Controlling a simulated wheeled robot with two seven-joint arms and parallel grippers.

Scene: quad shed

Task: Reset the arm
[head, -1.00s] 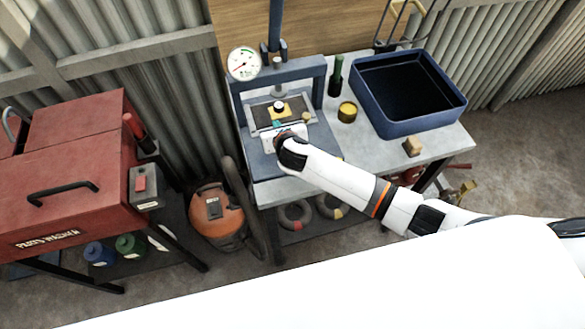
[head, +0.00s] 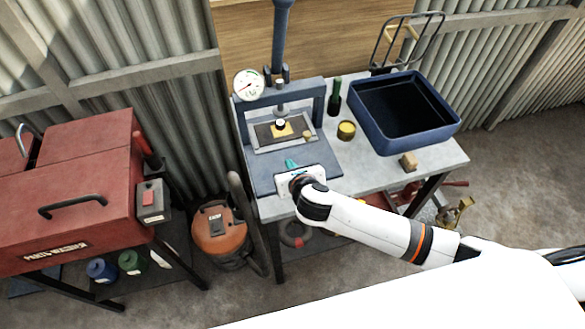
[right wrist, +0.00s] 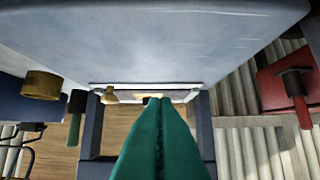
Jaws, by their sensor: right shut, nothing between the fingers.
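My right arm comes in from the right in the head view. Its gripper (head: 292,164) is over the front part of the blue press base, with its teal fingertips pointing toward the press (head: 303,90). In the right wrist view the teal fingers (right wrist: 158,140) lie together with nothing between them. Under the press ram, a dark plate holds a yellow piece (head: 283,130) with a small round part on top. A small tan knob (head: 307,135) is at the plate's right edge. My left gripper is not in view.
A red parts washer (head: 75,222) and an orange vacuum (head: 220,235) are at left.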

